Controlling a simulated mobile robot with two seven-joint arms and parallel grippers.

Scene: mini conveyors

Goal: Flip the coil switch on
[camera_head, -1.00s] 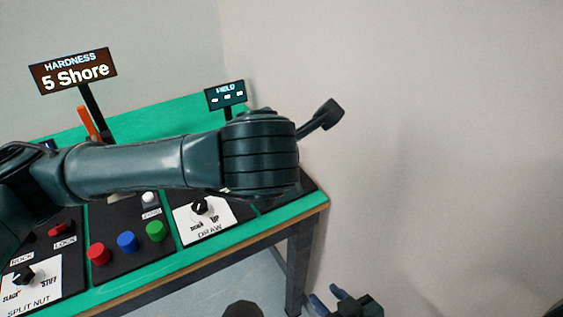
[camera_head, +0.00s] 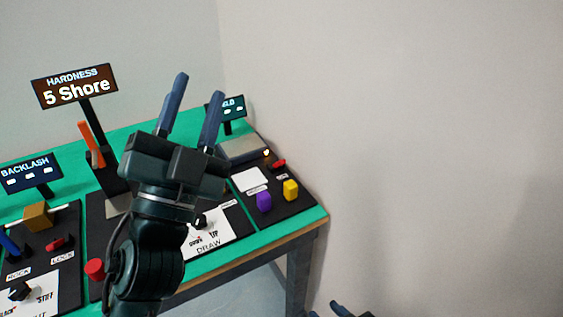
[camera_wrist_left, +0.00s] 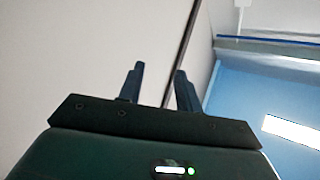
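A small red switch (camera_head: 279,164) sits on the right-hand black panel, beside a small label too small to read. I cannot confirm that it is the coil switch, nor its position. My left gripper (camera_head: 197,88) points up over the middle of the table, left of that panel, open and empty. In the left wrist view its two fingers (camera_wrist_left: 159,75) stand apart with only wall and room behind. My right gripper (camera_head: 325,309) shows at the bottom edge, mostly cut off, its fingertips apart, away from the table.
The right-hand panel also has a purple knob (camera_head: 264,201), a yellow knob (camera_head: 290,189), a white plate (camera_head: 250,180) and a grey block (camera_head: 242,149). A HARDNESS sign (camera_head: 75,86) and a BACKLASH sign (camera_head: 29,174) stand at the left. The wall is close on the right.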

